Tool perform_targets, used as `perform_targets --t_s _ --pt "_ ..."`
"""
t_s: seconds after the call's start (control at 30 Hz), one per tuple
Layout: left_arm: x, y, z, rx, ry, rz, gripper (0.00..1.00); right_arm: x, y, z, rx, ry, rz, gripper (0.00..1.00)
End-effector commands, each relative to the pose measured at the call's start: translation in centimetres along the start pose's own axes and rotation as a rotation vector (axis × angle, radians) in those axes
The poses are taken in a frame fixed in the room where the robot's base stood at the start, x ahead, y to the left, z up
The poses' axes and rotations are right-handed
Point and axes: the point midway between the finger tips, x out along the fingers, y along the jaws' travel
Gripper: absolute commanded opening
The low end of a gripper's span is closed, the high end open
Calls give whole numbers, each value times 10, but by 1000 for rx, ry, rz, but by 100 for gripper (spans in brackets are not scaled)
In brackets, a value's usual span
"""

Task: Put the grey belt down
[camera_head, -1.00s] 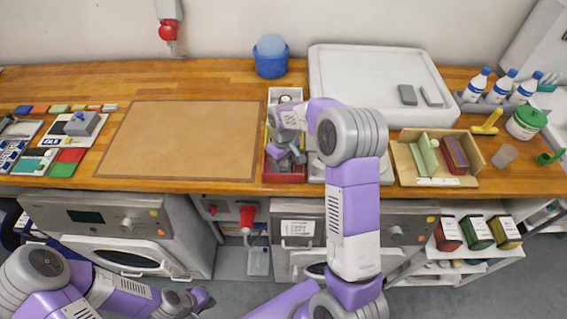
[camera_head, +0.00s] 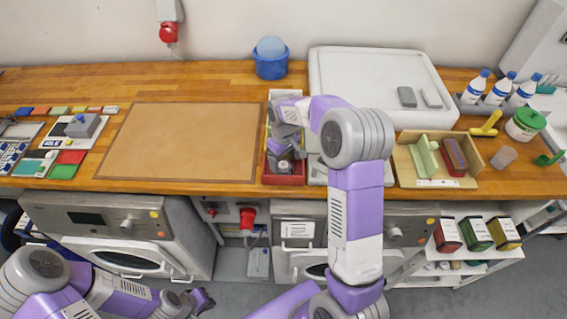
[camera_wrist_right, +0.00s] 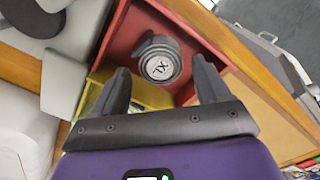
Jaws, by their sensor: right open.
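The grey belt (camera_wrist_right: 161,66), a rolled coil with a pale round face, sits in the red bin (camera_wrist_right: 205,22) in the right wrist view. In the head view the belt (camera_head: 284,166) shows near the front of the red bin (camera_head: 285,180). My right gripper (camera_wrist_right: 160,78) is open, its fingers apart on either side of the belt in the picture and nearer the camera; I see no grip on it. My left gripper (camera_head: 203,299) is low in front of the bench, away from the bins; its jaw opening is too small to judge.
A yellow bin (camera_wrist_right: 148,97) adjoins the red one. A brown mat (camera_head: 180,140) lies clear to the left. A white tray lid (camera_head: 370,80) and a wooden box (camera_head: 408,172) stand to the right. A blue tub (camera_head: 271,66) is behind.

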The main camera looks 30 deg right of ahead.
Motion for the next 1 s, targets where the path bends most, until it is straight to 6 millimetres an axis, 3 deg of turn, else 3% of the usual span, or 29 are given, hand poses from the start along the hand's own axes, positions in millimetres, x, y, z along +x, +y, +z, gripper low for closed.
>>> perform_targets --t_s 0.03,0.2,0.4,0.6,1.0 --pt "-3 1 0 0 0 0 0 -15 0 -2 0 6 2 76" --pt "-8 3 0 0 0 0 0 -52 0 -2 -1 6 2 76" --pt "-12 4 0 0 0 0 0 -81 0 -1 0 3 1 76" --pt "-12 5 0 0 0 0 0 -90 0 0 -1 1 0 76" --pt "-12 5 0 0 0 0 0 -90 0 0 0 1 0 76"
